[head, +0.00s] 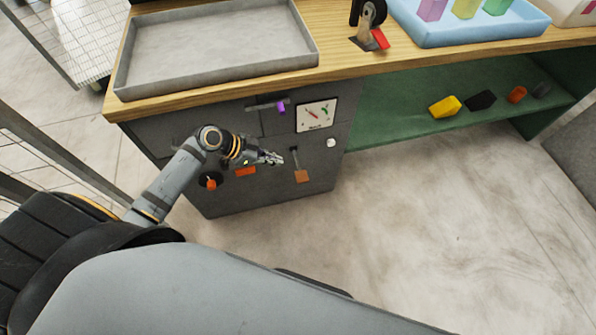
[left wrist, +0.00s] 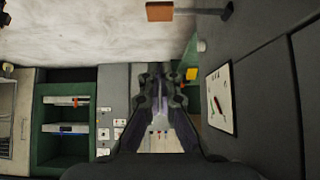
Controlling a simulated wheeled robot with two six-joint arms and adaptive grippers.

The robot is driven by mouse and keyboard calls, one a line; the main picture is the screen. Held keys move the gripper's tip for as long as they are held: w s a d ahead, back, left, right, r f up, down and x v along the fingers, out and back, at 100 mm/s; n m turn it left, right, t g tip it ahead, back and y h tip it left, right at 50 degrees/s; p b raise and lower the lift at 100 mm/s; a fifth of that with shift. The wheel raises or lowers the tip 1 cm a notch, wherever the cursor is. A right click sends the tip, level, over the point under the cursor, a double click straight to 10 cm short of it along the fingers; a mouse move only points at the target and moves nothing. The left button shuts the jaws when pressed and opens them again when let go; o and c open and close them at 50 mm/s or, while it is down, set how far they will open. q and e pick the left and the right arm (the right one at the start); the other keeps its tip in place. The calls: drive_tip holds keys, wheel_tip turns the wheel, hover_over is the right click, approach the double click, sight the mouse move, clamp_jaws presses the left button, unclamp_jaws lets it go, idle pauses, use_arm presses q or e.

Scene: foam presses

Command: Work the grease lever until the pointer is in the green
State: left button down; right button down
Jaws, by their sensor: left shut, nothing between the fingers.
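A lever with an orange-brown handle (head: 301,176) sticks out of the grey cabinet front; the handle also shows at the top of the left wrist view (left wrist: 160,11), on a dark rod. A white gauge plate (head: 316,115) with red and green marks is above it. It also shows in the left wrist view (left wrist: 222,99); the exact pointer reading is too small to tell. My left gripper (head: 273,158) is shut and empty, just left of the lever and apart from it. My right gripper is not in view.
A purple-tipped lever (head: 281,107), an orange knob (head: 211,183) and a white knob (head: 331,143) are on the cabinet front. A grey tray (head: 215,65) and a blue tray (head: 470,36) stand on the wooden top. The floor to the right is clear.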

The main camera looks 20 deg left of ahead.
sight(305, 175)
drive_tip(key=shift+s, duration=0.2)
